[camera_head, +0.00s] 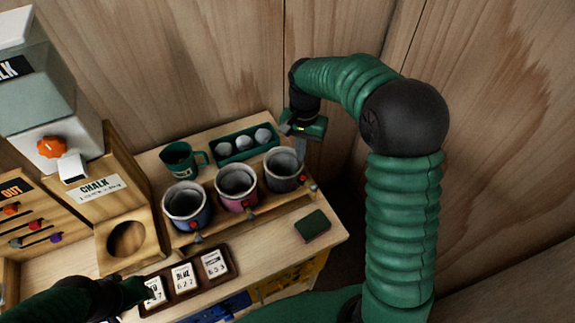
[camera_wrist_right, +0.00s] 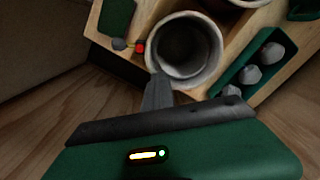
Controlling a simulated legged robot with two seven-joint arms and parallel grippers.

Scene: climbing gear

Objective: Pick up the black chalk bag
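The black chalk bag (camera_head: 284,172) is the dark grey, open-topped bag at the right end of a row of three on a wooden stand. In the right wrist view the bag (camera_wrist_right: 187,48) is at upper middle, its pale rim and hollow inside showing. My right gripper (camera_head: 301,158) points down at the bag's back right rim. In the right wrist view its finger part (camera_wrist_right: 157,92) reaches the rim's near edge; I cannot tell if it touches, or how far apart the fingers are. My left gripper (camera_head: 132,290) is at lower left near the card tray, its fingers unclear.
A pink bag (camera_head: 236,199) and a blue bag (camera_head: 186,222) stand left of it. Behind are a green mug (camera_head: 178,172) and a green tray (camera_head: 222,151) of chalk balls. A green block (camera_head: 312,225) lies in front. A wooden wall rises behind the bench.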

